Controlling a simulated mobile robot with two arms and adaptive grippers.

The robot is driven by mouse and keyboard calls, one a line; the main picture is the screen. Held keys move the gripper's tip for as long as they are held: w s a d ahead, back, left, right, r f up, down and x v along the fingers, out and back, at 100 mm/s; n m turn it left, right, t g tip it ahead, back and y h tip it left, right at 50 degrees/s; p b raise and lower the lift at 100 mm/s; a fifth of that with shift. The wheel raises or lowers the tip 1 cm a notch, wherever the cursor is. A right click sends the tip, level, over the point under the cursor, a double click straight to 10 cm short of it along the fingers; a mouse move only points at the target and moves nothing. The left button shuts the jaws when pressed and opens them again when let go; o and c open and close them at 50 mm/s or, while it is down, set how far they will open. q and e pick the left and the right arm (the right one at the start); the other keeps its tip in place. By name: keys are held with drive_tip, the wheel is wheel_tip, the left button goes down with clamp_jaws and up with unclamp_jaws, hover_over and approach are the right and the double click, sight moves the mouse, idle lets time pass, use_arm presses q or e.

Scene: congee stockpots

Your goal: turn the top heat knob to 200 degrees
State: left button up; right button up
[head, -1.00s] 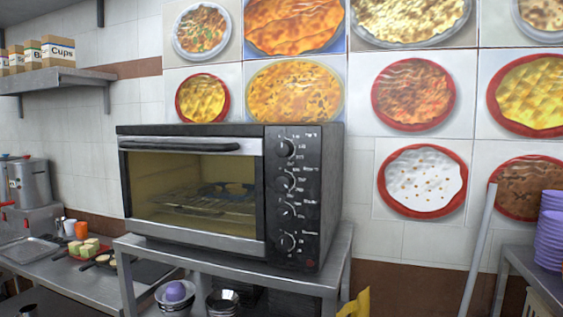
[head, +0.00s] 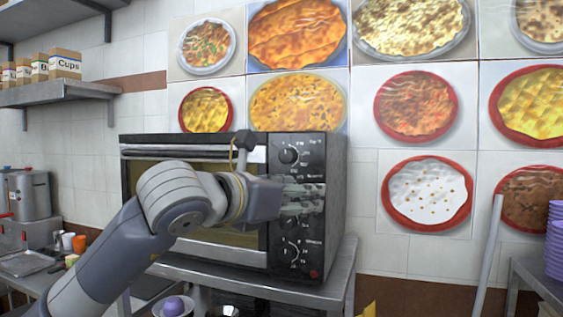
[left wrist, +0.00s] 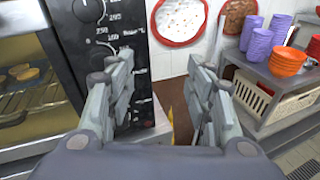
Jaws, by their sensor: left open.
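The toaster oven (head: 335,215) stands on a metal table, with a column of dark knobs down the right of its front. The top heat knob (head: 289,155) is in clear sight in the head view, just above my left gripper (head: 305,198). That gripper is in front of the panel, and its fingers hide the middle knobs. In the left wrist view my left gripper (left wrist: 162,90) is open, with nothing between its fingers. A knob (left wrist: 88,9) with a number scale shows at the upper left there, outside the fingers; I cannot tell which knob it is.
The oven's metal table (head: 342,280) holds bowls on its lower shelf. A side table (left wrist: 280,90) to the right carries stacked purple cups (left wrist: 258,45) and orange bowls (left wrist: 287,62). Food pictures (head: 428,193) cover the wall. A pole (head: 480,255) leans at the right.

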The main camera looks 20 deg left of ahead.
sight(285, 156)
use_arm(q)
drive_tip(key=s+a+r+n+t+y, duration=0.2)
drive_tip(key=a+r+t+y, duration=0.15)
drive_tip(key=a+r, duration=0.3)
drive_tip(key=shift+g+y, duration=0.45)
drive_tip(key=w+p, duration=0.1)
drive_tip(key=w, duration=0.2)
drive_tip(key=w+p, duration=0.1)
drive_tip(key=w, duration=0.2)
drive_tip(key=w+d+p, duration=0.1)
drive_tip(key=w+p, duration=0.1)
drive_tip(key=w, duration=0.1)
drive_tip(key=shift+w+f, duration=0.3)
drive_tip(key=shift+w, duration=0.1)
drive_tip(key=shift+w+f, duration=0.1)
drive_tip(key=shift+w, duration=0.35)
drive_tip(key=c, duration=1.1)
